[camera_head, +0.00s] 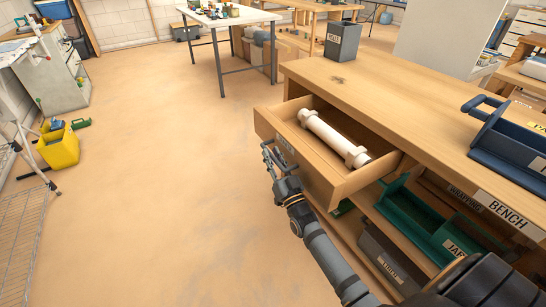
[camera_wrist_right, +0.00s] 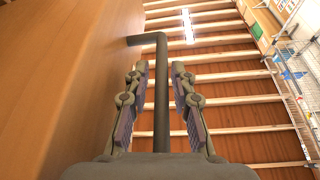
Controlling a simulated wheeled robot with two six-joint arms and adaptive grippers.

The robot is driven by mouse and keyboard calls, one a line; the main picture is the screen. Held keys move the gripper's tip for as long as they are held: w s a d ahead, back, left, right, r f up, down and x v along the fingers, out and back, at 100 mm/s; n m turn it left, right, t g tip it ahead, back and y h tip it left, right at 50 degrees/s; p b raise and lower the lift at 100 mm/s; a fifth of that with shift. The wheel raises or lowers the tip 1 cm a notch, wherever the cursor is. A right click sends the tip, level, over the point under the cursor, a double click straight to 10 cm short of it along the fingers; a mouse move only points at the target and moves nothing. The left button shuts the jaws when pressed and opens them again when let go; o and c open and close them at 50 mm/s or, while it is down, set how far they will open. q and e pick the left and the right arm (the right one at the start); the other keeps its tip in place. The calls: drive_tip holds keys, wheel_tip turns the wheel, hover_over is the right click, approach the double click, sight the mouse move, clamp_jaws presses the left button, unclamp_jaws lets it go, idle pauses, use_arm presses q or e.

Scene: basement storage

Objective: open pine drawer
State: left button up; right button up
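The pine drawer (camera_head: 318,181) under the bench top stands pulled out, and a white pipe-like piece with thicker ends (camera_head: 335,140) lies inside it. My right gripper (camera_head: 270,155) is at the drawer's front face. In the right wrist view, the dark handle bar (camera_wrist_right: 161,95) runs between the two fingers of my right gripper (camera_wrist_right: 160,72), beside the wooden front. A gap shows between the bar and each finger, so the gripper is around the bar but not closed on it. My left gripper is out of view.
The wooden bench (camera_head: 400,88) carries a dark grey bin (camera_head: 342,41) and a blue tray (camera_head: 512,145). Green (camera_head: 412,212) and grey bins sit on the shelf below the drawer. The floor left of the drawer is clear; a yellow bucket (camera_head: 59,148) stands farther left.

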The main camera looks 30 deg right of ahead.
drive_tip(key=shift+o, duration=0.5)
drive_tip(key=v, duration=1.2)
